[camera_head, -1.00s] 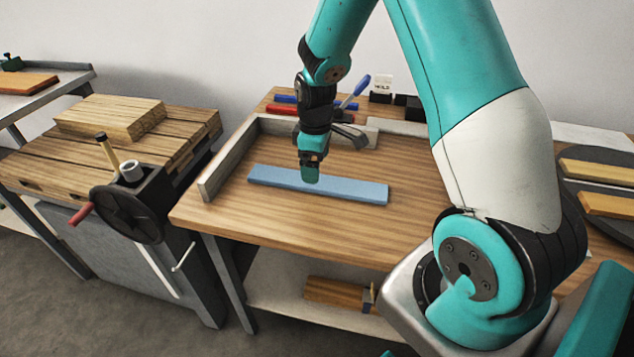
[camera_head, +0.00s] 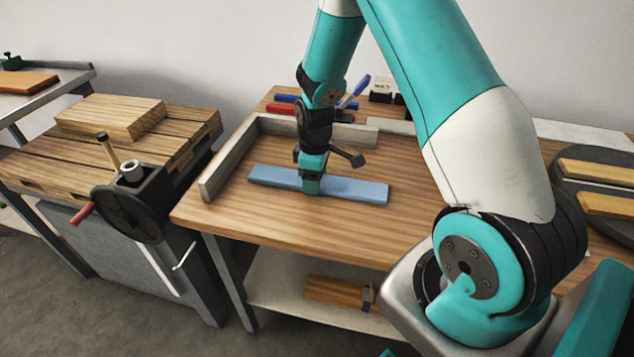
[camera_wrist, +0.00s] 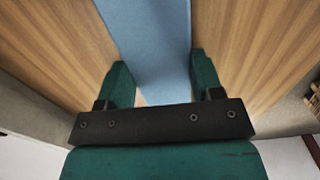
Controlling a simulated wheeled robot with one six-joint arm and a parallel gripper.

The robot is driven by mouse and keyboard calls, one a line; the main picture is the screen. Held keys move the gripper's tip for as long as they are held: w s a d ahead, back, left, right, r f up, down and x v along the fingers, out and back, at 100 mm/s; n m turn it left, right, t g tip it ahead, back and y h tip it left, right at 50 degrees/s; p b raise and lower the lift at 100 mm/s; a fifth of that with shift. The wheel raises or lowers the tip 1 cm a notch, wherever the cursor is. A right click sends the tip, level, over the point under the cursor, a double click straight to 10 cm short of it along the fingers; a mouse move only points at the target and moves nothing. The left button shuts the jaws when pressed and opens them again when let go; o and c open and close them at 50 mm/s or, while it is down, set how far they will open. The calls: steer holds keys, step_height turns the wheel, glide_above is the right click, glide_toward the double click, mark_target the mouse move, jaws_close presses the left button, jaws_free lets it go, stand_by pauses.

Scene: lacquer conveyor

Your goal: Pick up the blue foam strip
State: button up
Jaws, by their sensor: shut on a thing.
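The blue foam strip (camera_head: 352,190) is a long, flat bar lying on the wooden worktable (camera_head: 300,223). My gripper (camera_head: 312,188) points down at the strip's middle and is shut on it, one finger showing in front of the near edge. In the wrist view the strip (camera_wrist: 152,45) runs away from the camera between the two green fingers (camera_wrist: 163,82). The strip appears to rest on the tabletop; I cannot tell any gap beneath it.
A grey raised fence (camera_head: 232,160) borders the table's left and back. Red and blue tools (camera_head: 290,99) lie behind it. A wooden bench with a vise (camera_head: 130,205) stands left. A dark round table (camera_head: 600,180) with wooden bars is at right. The tabletop in front of the strip is clear.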

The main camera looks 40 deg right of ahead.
step_height(320, 180, up, 20)
stand_by(0.6)
